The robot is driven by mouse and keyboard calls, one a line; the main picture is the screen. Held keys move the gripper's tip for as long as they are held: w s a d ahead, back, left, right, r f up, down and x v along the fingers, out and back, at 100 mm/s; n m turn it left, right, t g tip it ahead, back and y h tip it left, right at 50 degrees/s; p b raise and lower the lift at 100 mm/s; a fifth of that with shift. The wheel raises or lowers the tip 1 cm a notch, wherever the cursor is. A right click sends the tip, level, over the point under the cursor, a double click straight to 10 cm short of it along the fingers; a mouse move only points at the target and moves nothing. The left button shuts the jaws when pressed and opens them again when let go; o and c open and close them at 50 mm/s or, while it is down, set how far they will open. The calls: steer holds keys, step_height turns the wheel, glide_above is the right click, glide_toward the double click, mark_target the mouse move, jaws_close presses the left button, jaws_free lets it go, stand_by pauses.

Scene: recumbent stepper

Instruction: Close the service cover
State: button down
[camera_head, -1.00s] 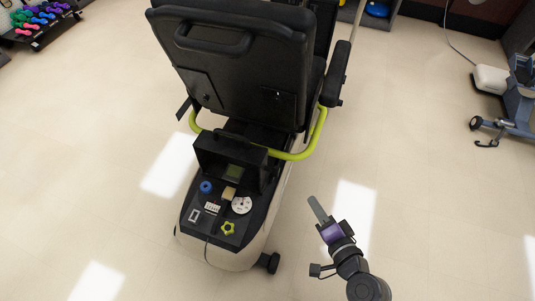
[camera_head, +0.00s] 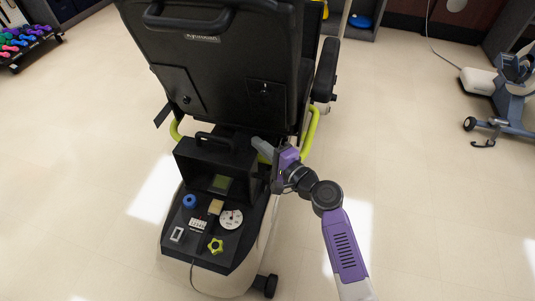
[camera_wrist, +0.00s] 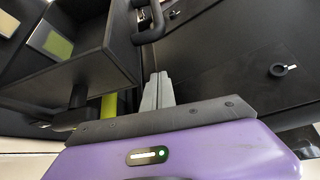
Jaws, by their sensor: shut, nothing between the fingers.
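The service cover (camera_head: 190,156) is a black box-like lid with a handle (camera_head: 215,138). It stands raised at the back of the open control bay behind the seat, so the panel (camera_head: 205,240) is exposed. My gripper (camera_head: 259,145) is shut and empty at the cover's right side, near its upper right corner. In the wrist view the closed fingers (camera_wrist: 158,88) point up between the cover (camera_wrist: 105,38) on the left and the black seat back. The handle (camera_wrist: 150,20) is just beyond the fingertips. Whether the fingers touch the cover cannot be told.
The panel carries a green screen (camera_head: 221,183), a blue ring (camera_head: 189,201), a white dial (camera_head: 231,219) and a yellow-green knob (camera_head: 216,246). The seat back (camera_head: 225,60) rises close behind the cover, with a yellow-green frame tube (camera_head: 311,128) beside it.

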mark_target(244, 152)
steer(key=a, duration=0.4)
steer(key=shift+w, duration=0.35)
steer(key=shift+s+a+r, duration=0.15)
steer(key=shift+s+a, duration=0.15)
steer(key=shift+s, duration=0.1)
